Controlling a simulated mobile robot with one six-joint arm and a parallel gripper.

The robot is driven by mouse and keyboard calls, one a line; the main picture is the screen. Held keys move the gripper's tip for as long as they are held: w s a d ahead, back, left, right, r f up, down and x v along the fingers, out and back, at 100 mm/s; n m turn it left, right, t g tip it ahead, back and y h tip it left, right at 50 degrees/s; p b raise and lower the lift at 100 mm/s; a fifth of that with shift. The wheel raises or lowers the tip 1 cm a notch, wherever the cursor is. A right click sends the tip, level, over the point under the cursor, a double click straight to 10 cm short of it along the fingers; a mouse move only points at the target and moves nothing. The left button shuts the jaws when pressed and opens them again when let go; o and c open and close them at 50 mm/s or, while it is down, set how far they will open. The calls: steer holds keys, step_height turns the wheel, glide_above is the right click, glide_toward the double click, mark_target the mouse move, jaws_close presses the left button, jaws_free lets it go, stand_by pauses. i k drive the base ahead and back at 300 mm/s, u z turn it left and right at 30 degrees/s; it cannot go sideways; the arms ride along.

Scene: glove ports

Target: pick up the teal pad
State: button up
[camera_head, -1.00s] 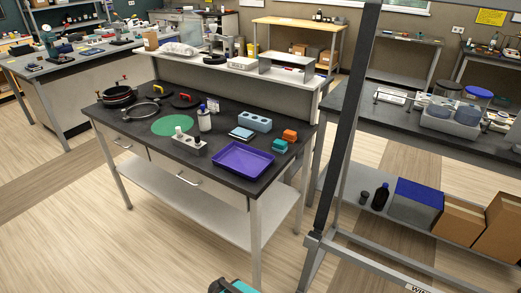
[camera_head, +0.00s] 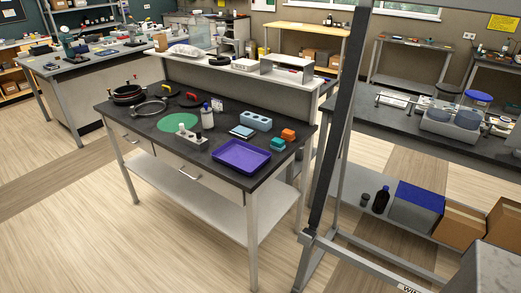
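A small teal pad (camera_head: 278,144) lies on the dark top of the near workbench (camera_head: 226,179), towards its right end. It looks like a small thick block and sits just in front of a similar orange pad (camera_head: 288,135). The purple tray (camera_head: 241,156) lies to its left and nearer, apart from it. Nothing covers the teal pad. My gripper is not in view, so its state does not show.
A light blue block with holes (camera_head: 256,121), a flat pale-blue item (camera_head: 242,132), a white bottle (camera_head: 207,118) and a green round mat (camera_head: 178,122) share the bench. A tall dark frame post (camera_head: 336,130) stands right of it. Bare floor lies in front.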

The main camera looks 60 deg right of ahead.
mark_target(277, 144)
steer(key=u, duration=0.7)
steer(key=k, duration=1.55)
steer(key=z, duration=0.2)
steer(key=i, duration=0.95)
